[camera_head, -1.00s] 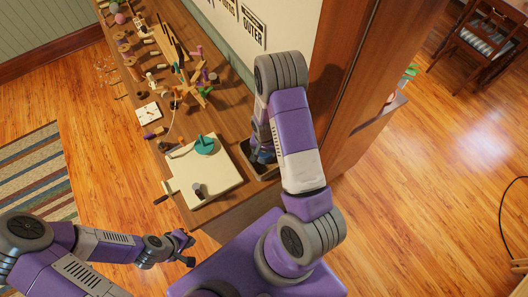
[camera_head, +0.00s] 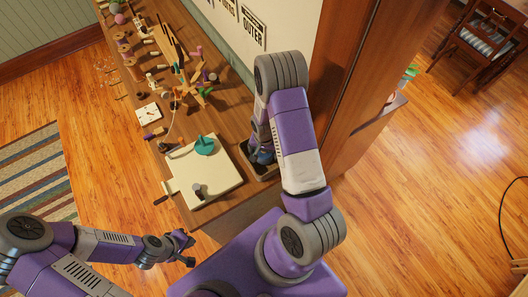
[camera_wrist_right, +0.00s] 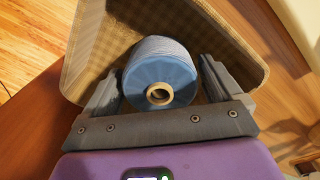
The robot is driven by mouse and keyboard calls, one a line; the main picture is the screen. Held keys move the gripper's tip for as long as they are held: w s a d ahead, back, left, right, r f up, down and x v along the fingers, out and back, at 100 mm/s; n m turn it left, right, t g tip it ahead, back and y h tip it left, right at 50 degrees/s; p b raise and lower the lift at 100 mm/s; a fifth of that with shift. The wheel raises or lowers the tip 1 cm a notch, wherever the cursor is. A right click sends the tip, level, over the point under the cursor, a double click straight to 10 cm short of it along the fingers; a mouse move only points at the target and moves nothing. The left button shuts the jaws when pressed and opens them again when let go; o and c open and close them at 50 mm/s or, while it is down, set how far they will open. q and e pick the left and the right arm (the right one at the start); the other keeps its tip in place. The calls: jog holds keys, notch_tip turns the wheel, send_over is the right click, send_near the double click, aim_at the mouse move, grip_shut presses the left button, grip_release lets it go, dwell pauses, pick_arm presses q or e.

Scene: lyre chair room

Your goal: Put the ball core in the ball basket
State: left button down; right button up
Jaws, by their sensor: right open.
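A blue wound spool with a tan central tube (camera_wrist_right: 159,93) sits inside a woven-sided tan basket (camera_wrist_right: 88,48) in the right wrist view. I cannot tell whether this spool is the ball core. My right gripper (camera_wrist_right: 160,90) is open, with one finger on each side of the spool; I cannot tell whether they touch it. In the head view the basket (camera_head: 267,172) stands at the near right end of the bench, and my right arm partly hides it. My left gripper (camera_head: 190,250) is open and empty, off the bench's near edge.
The wooden bench (camera_head: 222,118) carries a cream board (camera_head: 218,180) with a teal piece (camera_head: 205,146) and a small grey cylinder (camera_head: 198,190). Several wooden tools and parts lie farther back. A tall wooden cabinet (camera_head: 345,80) stands right of the basket.

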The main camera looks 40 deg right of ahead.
notch_tip(320, 180, up, 12)
jog(key=shift+f+p, duration=0.2)
jog(key=shift+p, duration=0.25)
dwell(0.4)
